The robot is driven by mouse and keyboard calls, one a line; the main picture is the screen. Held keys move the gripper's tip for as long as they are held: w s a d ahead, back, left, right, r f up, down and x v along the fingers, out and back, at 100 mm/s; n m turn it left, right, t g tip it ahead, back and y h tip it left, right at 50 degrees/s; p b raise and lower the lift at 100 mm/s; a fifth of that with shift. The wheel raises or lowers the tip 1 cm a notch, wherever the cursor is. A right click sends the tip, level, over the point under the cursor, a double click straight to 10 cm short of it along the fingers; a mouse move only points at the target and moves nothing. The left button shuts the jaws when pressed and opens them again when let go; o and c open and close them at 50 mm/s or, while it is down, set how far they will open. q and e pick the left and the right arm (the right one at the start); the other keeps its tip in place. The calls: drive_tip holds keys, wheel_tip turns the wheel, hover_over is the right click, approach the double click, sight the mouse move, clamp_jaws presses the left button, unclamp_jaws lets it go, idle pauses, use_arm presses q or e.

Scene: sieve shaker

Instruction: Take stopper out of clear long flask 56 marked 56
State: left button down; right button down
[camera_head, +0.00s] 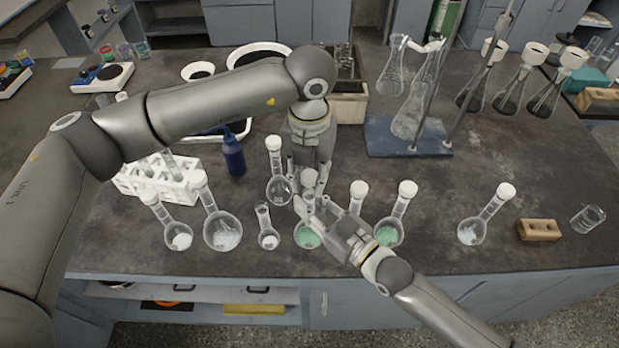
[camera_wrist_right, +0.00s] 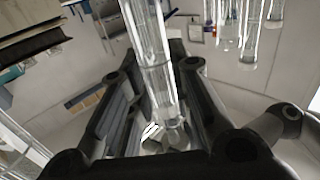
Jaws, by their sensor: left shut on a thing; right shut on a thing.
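A long-necked flask with green contents (camera_head: 307,238) stands at the front middle of the bench in the head view. Its pale stopper (camera_head: 309,177) is at the top of the neck. My left gripper (camera_head: 307,182) reaches down from above and is shut on the stopper. My right gripper (camera_head: 323,212) comes from the front right and is shut on the flask's neck. The right wrist view shows the clear glass neck (camera_wrist_right: 150,45) between the right gripper's fingers (camera_wrist_right: 160,115). I cannot read a number on the flask, and the fingers hide part of the neck.
Close by stand a stoppered flask (camera_head: 279,190) on the left and another green one (camera_head: 388,235) on the right. More flasks line the front, with a small unstoppered one (camera_head: 268,240). A white rack (camera_head: 140,185), blue bottle (camera_head: 233,155) and blue-based stand (camera_head: 385,140) are behind.

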use_arm(q)
wheel_tip(320, 180, up, 3)
drive_tip(key=shift+f, duration=0.1)
use_arm(e)
drive_tip(key=c, duration=1.2)
unclamp_jaws()
drive_tip(key=shift+c, duration=0.2)
drive_tip(key=v, duration=1.2)
drive_tip(key=shift+a, duration=0.1)
